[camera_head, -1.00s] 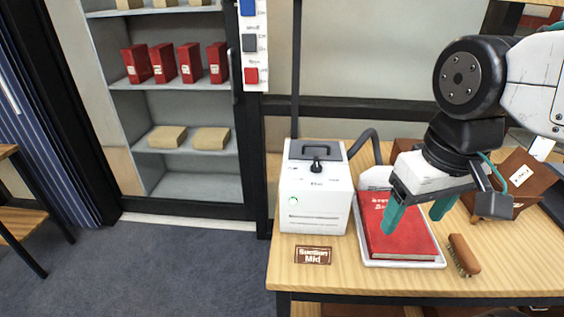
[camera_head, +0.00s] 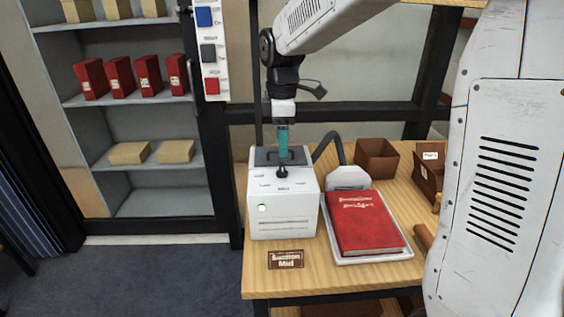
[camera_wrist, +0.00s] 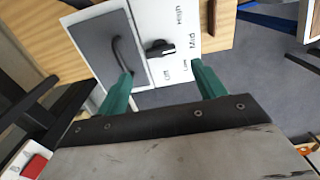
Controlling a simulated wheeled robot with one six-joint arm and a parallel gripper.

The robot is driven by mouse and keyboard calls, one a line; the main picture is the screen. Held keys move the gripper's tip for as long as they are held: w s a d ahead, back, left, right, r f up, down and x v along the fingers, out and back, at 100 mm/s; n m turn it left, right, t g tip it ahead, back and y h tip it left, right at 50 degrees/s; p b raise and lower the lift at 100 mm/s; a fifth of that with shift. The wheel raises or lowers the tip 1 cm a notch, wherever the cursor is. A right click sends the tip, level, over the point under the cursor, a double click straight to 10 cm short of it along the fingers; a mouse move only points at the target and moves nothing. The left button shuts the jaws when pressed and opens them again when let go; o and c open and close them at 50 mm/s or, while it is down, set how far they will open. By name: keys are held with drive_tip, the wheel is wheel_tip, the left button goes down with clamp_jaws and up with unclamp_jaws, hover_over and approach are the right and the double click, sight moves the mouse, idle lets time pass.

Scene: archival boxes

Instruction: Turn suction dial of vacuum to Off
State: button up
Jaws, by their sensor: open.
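The vacuum is a white box (camera_head: 284,215) on the wooden table, with a grey panel and a handle on top and a lit green ring on its front. Its black suction dial (camera_head: 283,173) is on the top face; in the wrist view the dial (camera_wrist: 160,49) has a pale mark pointing roughly toward the "Mid" label (camera_wrist: 192,42). My gripper (camera_head: 283,154) is over the vacuum, pointing down. In the wrist view my gripper (camera_wrist: 161,76) is open and empty, its teal fingertips apart, with the dial showing between and beyond them. Contact with the dial is not visible.
A brown sign (camera_head: 286,259) reading "Suction Mid" is at the table's front edge. A red book (camera_head: 364,222) lies on a white tray (camera_head: 385,258) right of the vacuum. A dark hose (camera_head: 328,143) arcs behind. Brown boxes (camera_head: 377,160) stand at back right.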

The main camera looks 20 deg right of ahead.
sight(282, 167)
wheel_tip(282, 167, down, 7)
drive_tip(key=shift+f, duration=0.1)
drive_tip(key=c, duration=1)
